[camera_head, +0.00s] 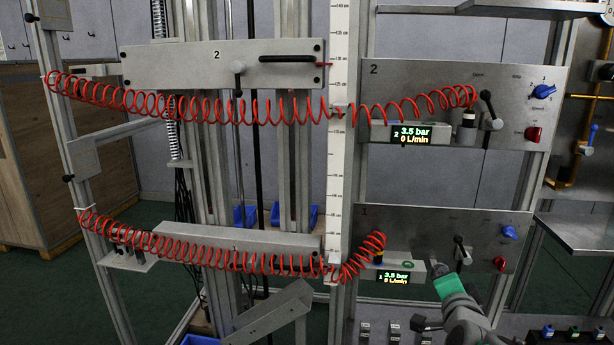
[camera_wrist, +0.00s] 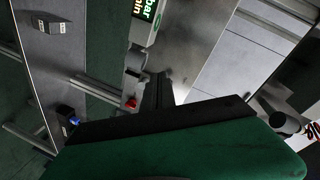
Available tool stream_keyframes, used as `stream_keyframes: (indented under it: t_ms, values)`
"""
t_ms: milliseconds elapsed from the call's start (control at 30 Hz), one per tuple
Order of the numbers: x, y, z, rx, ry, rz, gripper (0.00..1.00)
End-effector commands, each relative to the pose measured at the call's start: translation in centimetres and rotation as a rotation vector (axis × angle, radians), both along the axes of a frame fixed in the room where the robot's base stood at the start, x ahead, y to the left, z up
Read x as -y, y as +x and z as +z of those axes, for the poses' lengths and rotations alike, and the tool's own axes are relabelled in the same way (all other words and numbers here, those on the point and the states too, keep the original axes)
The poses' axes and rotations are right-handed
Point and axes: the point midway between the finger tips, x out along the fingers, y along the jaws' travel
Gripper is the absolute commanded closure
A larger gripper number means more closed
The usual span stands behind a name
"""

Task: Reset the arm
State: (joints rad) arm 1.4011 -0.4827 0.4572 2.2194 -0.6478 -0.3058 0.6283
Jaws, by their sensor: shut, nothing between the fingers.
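My gripper (camera_head: 439,268) is at the lower right in the head view, in front of the lower panel (camera_head: 400,222) marked 1. Its fingertips are close to the lower display unit (camera_head: 393,277), which reads 3.5 bar and 0 L/min. I cannot tell whether they touch it. In the wrist view my shut, empty fingers (camera_wrist: 157,92) point toward the panel side, with a display and a red knob (camera_wrist: 131,103) beyond them. My own green and black gripper body hides the lower part of that view.
Red coiled hoses (camera_head: 200,106) stretch across the frame to both panels. The upper panel (camera_head: 420,75) has its own display, lever and knobs. A lever (camera_head: 462,250) stands right above my gripper. A shelf (camera_head: 580,234) juts out at the right.

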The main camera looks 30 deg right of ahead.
Motion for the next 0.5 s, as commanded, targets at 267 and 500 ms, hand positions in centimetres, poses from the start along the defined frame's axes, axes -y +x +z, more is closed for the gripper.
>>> stream_keyframes:
  t_ms: [267,500]
  values:
    - [-18.6,11.4,4.6,-0.541,-0.056,0.559,1.00]
    - [-35.6,8.7,9.1,-1.021,-0.233,1.074,1.00]
